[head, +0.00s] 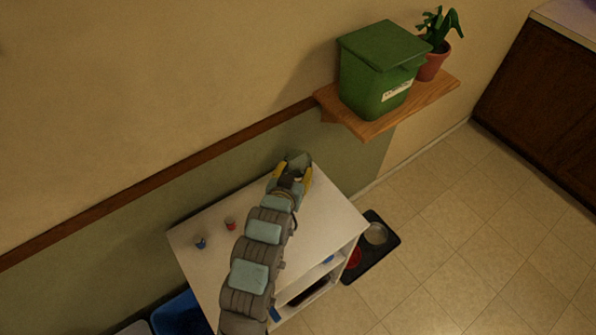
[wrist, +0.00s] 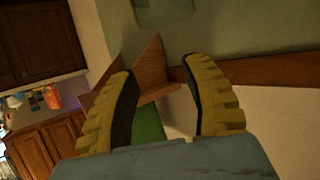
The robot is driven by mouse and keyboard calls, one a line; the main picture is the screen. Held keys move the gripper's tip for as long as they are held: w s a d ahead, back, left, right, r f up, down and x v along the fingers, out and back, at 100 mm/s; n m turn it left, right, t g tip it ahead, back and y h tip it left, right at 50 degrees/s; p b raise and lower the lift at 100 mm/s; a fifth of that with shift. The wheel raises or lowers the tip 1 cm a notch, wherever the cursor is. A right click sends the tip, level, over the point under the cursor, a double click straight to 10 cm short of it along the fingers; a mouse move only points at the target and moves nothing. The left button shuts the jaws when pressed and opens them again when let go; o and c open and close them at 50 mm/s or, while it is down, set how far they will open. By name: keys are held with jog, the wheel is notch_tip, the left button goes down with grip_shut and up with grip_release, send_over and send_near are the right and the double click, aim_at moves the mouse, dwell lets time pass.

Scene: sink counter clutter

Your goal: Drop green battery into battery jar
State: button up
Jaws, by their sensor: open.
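My gripper (head: 293,170) is over the back right part of the white cabinet top. In the wrist view its two yellow fingers (wrist: 160,68) are spread apart with nothing held between them. A grey-green, glassy object (head: 298,157), perhaps the battery jar, shows just beyond the fingertips. A similar pale green shape shows at the top edge of the wrist view (wrist: 160,10). I cannot make out its contents. I cannot pick out a green battery in either view. My arm hides part of the cabinet top.
A small red object (head: 230,223) and a small blue one (head: 200,242) stand on the cabinet top (head: 335,215), left of my arm. A green bin (head: 375,75) and potted plant (head: 435,60) stand on a wooden wall shelf (head: 372,126). A dark mat (head: 385,245) lies on the floor.

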jog(key=shift+v, duration=1.2)
jog(key=shift+r, duration=0.1)
